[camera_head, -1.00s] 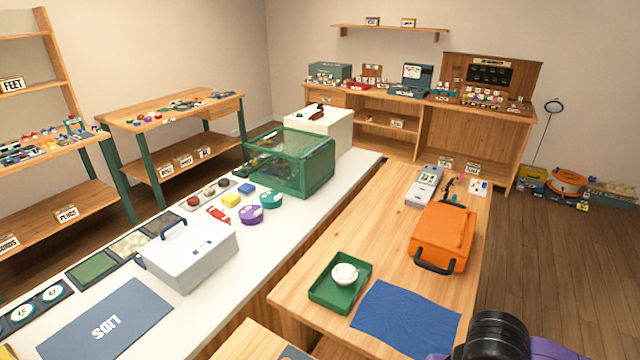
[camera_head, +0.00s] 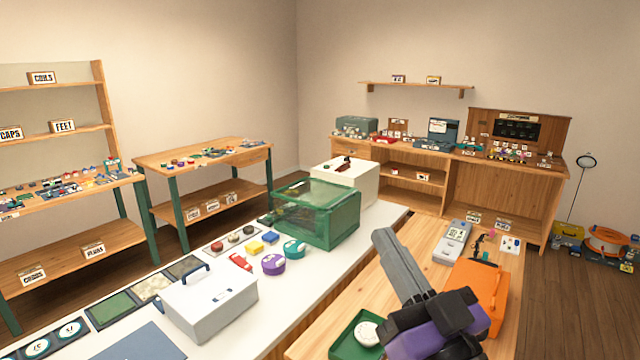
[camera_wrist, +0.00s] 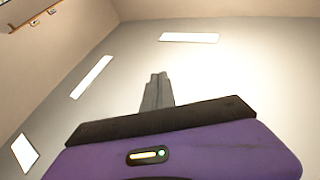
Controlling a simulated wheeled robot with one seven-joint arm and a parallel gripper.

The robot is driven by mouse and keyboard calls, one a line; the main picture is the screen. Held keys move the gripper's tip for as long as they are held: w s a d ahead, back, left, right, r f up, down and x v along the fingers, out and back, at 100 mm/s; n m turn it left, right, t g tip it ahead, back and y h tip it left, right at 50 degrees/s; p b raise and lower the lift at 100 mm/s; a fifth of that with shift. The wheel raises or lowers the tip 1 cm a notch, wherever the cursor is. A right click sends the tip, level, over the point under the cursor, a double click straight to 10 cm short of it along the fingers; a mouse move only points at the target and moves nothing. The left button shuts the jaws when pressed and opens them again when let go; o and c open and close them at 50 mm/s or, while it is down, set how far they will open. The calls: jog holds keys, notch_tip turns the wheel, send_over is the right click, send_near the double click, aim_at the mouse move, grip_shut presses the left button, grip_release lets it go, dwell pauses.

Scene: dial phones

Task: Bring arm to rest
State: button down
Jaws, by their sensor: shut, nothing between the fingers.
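My gripper (camera_head: 385,238) is in the lower right of the head view, its long grey fingers closed together and tilted up to the left. It is raised in front of the wooden table, and nothing is held in it. In the wrist view my gripper (camera_wrist: 160,77) points up toward the ceiling, with the purple body across the bottom. My gripper hides part of the orange case (camera_head: 478,278) and part of the green tray (camera_head: 340,343).
A white counter (camera_head: 290,290) runs on the left with a white box (camera_head: 208,300) and a green glass-sided case (camera_head: 318,213). A grey handheld device (camera_head: 453,242) lies on the wooden table. Shelves and workbenches stand along the walls. The air above the counter is free.

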jog(key=s+d+f+m+h+b, duration=0.1)
jog(key=s+d+f+m+h, duration=0.9)
jog(key=s+f+h, duration=0.3)
jog(key=s+f+n+g+y+b, duration=0.1)
jog(key=s+f+n+g+y, duration=0.1)
jog(key=s+f, duration=0.7)
jog(key=s+d+f+n+g+y, duration=0.1)
jog(key=s+f+n+g, duration=0.3)
jog(key=s+f, duration=0.6)
jog(key=s+y, duration=0.1)
jog(key=s, duration=0.3)
jog(key=shift+s+d+g+b, duration=0.15)
jog(key=shift+s+g+b, duration=0.15)
jog(key=shift+b, duration=0.1)
